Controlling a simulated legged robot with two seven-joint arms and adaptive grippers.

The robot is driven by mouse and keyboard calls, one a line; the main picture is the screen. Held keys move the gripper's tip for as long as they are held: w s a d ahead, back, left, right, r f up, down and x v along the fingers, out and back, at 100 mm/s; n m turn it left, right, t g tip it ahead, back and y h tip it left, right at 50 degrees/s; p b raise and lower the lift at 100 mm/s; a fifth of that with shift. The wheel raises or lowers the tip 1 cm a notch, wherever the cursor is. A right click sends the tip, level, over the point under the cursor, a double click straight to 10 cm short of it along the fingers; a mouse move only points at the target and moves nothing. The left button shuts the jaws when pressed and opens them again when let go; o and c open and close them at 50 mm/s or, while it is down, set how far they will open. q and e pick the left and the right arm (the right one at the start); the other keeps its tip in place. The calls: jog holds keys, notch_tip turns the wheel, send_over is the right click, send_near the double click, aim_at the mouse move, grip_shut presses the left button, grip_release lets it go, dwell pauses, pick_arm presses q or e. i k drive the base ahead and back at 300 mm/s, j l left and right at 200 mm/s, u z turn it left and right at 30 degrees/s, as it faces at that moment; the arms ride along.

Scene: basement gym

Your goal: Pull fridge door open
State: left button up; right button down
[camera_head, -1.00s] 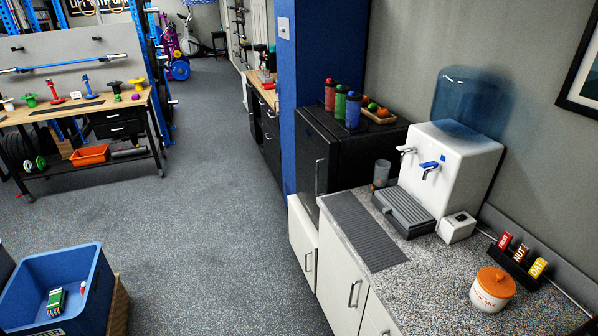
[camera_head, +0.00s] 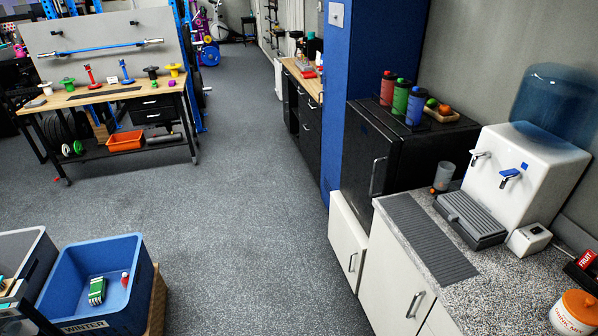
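The black fridge (camera_head: 398,155) stands against the right wall, between the blue pillar and the speckled counter. Its door (camera_head: 362,160) faces left toward the aisle and appears shut. A vertical metal handle (camera_head: 377,176) is on the door. Red, green and blue bottles (camera_head: 400,98) and a small wooden tray of fruit (camera_head: 440,113) stand on top of it. Neither of my grippers shows in the head view.
The counter (camera_head: 400,204) with white cabinets (camera_head: 394,273) and a water dispenser (camera_head: 525,178) fills the right side. The blue pillar (camera_head: 372,60) rises beyond the fridge. A blue bin (camera_head: 65,285) sits at lower left. The grey floor (camera_head: 240,220) between is clear.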

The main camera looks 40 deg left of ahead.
aim_at(371, 152)
jog(key=u, duration=0.85)
